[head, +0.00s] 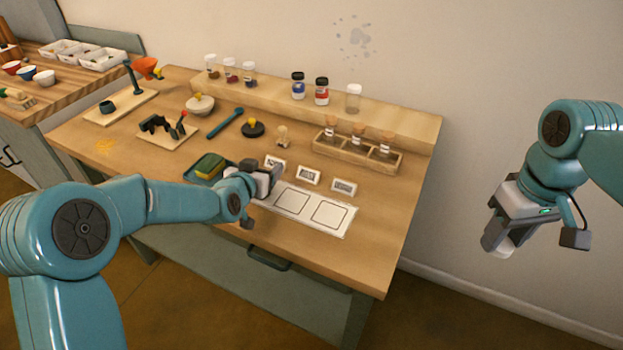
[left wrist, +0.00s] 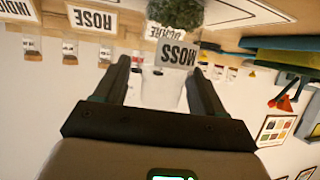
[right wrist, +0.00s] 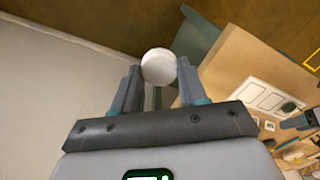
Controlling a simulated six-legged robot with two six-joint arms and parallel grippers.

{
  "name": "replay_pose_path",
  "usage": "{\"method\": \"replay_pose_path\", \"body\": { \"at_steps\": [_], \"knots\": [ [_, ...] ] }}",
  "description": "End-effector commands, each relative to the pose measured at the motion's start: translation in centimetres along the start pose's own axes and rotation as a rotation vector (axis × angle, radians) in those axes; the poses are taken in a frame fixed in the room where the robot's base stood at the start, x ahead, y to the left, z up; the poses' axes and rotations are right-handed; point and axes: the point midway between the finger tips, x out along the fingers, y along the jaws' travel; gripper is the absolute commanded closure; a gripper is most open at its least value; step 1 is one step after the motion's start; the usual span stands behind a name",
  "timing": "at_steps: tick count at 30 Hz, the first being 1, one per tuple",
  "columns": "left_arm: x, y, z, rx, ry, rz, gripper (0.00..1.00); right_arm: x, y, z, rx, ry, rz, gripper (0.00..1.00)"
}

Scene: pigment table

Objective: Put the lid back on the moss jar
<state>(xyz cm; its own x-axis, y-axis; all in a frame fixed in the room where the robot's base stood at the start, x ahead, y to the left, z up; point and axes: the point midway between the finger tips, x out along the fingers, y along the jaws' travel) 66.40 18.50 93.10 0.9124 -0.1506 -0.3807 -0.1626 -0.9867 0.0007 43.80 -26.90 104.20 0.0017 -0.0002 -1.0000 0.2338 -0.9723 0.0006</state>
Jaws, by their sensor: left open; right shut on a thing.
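The moss jar is clear, with a "MOSS" label (left wrist: 177,54) and dark green contents (left wrist: 175,12). It shows inverted in the left wrist view, between the spread fingers of my left gripper (left wrist: 160,88). My left gripper (head: 272,183) is open low over the near part of the table and hides the jar in the head view. I cannot tell whether a finger touches it. The green contents also show in the right wrist view (right wrist: 288,106). My right gripper (head: 499,240) is shut on a round white lid (right wrist: 158,66), off the table's right side; the lid shows at its tips (head: 504,248).
A white panel with outlined squares (head: 348,222) lies at the table's front. Small name cards (head: 308,175) and a wooden rack of corked vials (head: 357,155) stand behind it. A tray with a sponge (head: 207,168) is left of my left gripper. Jars line the back shelf (head: 320,91).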

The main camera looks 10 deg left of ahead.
Motion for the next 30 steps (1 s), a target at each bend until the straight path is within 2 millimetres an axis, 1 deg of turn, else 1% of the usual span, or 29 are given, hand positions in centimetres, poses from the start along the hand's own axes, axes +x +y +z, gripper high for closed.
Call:
{"method": "replay_pose_path", "body": {
  "at_steps": [2,3,5,6,8,17,22,26,29,30],
  "knots": [
    [0.0,0.0,0.0,0.000,0.000,0.000,0.30,0.0,0.0,0.0,0.000,0.000,0.000,0.85],
    [0.0,0.0,0.0,0.000,0.000,0.000,0.33,0.0,0.0,0.0,0.000,0.000,0.000,0.85],
    [0.0,0.0,0.0,0.000,0.000,0.000,0.53,0.0,0.0,0.0,0.000,0.000,0.000,0.85],
    [0.0,0.0,0.0,0.000,0.000,0.000,0.66,0.0,0.0,0.0,0.000,0.000,0.000,0.85],
    [0.0,0.0,0.0,0.000,0.000,0.000,0.85,0.0,0.0,0.0,0.000,0.000,0.000,0.85],
    [-0.1,0.0,-0.1,0.000,0.001,0.000,0.86,0.0,0.0,0.0,0.000,0.000,0.000,0.85],
    [-0.5,0.0,-1.3,0.001,0.004,-0.002,0.86,0.0,0.0,0.0,0.000,0.000,0.000,0.85],
    [-1.4,0.0,-3.3,0.000,0.005,0.000,0.86,-0.1,0.0,0.0,0.000,0.000,0.000,0.85],
    [-2.4,0.0,-5.8,0.001,0.008,-0.001,0.86,-0.4,0.0,0.0,0.000,0.000,0.000,0.85],
    [-2.9,0.0,-7.1,0.000,0.008,-0.001,0.86,-0.8,0.0,0.0,0.000,0.000,0.000,0.85]
  ]
}}
